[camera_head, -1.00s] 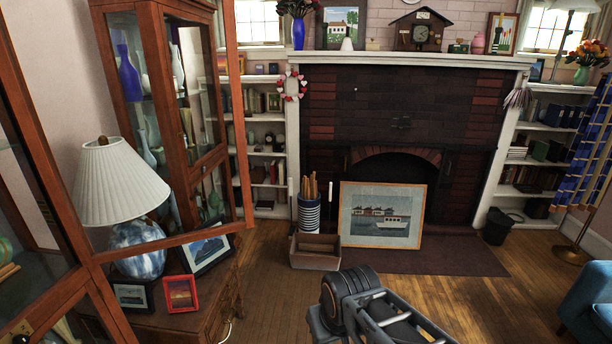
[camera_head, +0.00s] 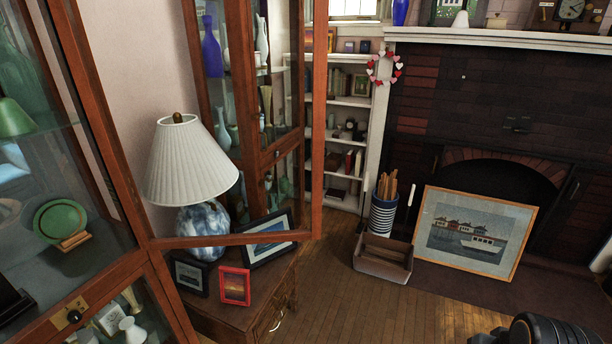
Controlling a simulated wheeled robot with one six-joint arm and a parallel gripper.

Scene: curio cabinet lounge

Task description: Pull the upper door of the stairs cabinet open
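A wood-framed glass cabinet (camera_head: 108,130) stands close by at the left. A glazed upper door with a wooden frame (camera_head: 230,240) stands swung out from it to the right, with a lamp seen through its glass. Below it is a lower glazed section with a dark round knob on a brass plate (camera_head: 73,316). A second glass cabinet (camera_head: 190,60) stands behind, with a small dark knob. I cannot tell from the picture which one is the stairs cabinet. Only a dark part of my arm shows at the bottom right; my gripper's fingers are out of view.
A lamp with a white pleated shade (camera_head: 190,160) and framed pictures stand on a small wooden table (camera_head: 270,290). A wooden box (camera_head: 383,258), a striped bin (camera_head: 383,214) and a leaning boat painting (camera_head: 472,235) stand by the fireplace. Wooden floor (camera_head: 390,315) is clear in front.

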